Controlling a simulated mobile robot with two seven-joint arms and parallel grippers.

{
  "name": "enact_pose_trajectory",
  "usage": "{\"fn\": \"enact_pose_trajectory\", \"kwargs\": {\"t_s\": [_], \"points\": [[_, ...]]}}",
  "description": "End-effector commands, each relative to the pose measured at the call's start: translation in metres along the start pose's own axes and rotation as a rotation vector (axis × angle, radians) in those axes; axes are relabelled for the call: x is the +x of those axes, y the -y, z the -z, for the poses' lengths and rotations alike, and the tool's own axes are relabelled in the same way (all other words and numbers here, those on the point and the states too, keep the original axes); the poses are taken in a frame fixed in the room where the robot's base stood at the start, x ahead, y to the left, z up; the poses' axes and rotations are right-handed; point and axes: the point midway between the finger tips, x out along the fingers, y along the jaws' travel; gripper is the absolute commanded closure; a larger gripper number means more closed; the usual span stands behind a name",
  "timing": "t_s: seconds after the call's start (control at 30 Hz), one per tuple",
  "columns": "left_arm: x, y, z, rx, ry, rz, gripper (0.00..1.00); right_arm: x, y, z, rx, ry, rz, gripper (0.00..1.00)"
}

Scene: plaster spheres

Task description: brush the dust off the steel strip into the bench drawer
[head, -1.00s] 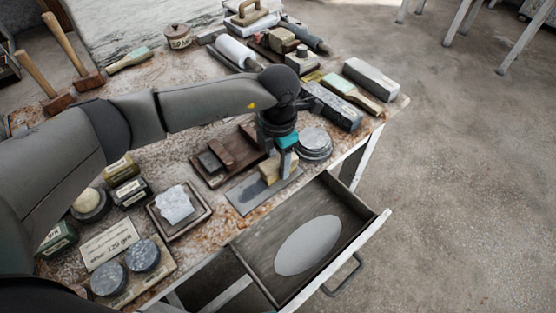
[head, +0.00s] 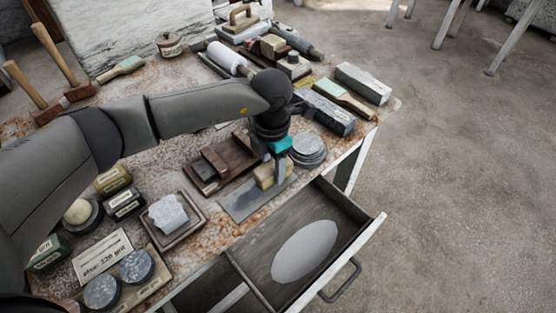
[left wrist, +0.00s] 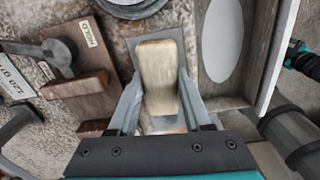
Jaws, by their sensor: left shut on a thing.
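My left gripper (head: 279,174) is shut on a pale, block-shaped brush (head: 264,176) over the steel strip. The brush also shows between the fingers in the left wrist view (left wrist: 159,75). The steel strip (head: 240,206) is a flat grey plate lying near the bench's front edge; the brush and fingers hide part of it. I cannot make out dust on its bare part. The bench drawer (head: 354,241) stands pulled open just in front of the strip, with a pale oval patch (head: 304,251) on its floor. At the right edge of the left wrist view, a teal-banded dark part may be my right gripper (left wrist: 303,58).
A brown wooden holder (head: 232,158) lies behind the strip. Grey discs (head: 309,146) are stacked to its right. A tray with a white lump (head: 168,214) stands to the left. Stone blocks, tools and tins crowd the bench. The floor right of the drawer is clear.

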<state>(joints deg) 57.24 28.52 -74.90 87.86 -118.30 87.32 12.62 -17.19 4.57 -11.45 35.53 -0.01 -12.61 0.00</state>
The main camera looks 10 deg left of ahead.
Motion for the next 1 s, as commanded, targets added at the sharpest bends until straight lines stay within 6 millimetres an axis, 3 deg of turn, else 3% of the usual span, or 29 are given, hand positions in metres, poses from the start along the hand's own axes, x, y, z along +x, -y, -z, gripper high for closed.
{"fn": "enact_pose_trajectory", "kwargs": {"t_s": [0.5, 0.8, 1.0], "points": [[0.0, 0.0, 0.025, -0.001, 0.0, 0.001, 0.95, -0.013, 0.0, 0.001, 0.0, 0.0, 0.0, 0.0], [0.003, 0.0, 0.024, 0.0, 0.001, 0.0, 0.95, -0.01, 0.0, 0.001, 0.0, 0.0, 0.0, 0.0], [0.003, 0.0, 0.013, 0.0, 0.004, 0.0, 0.95, -0.003, 0.0, 0.0, 0.0, 0.0, 0.0, 0.0]]}}
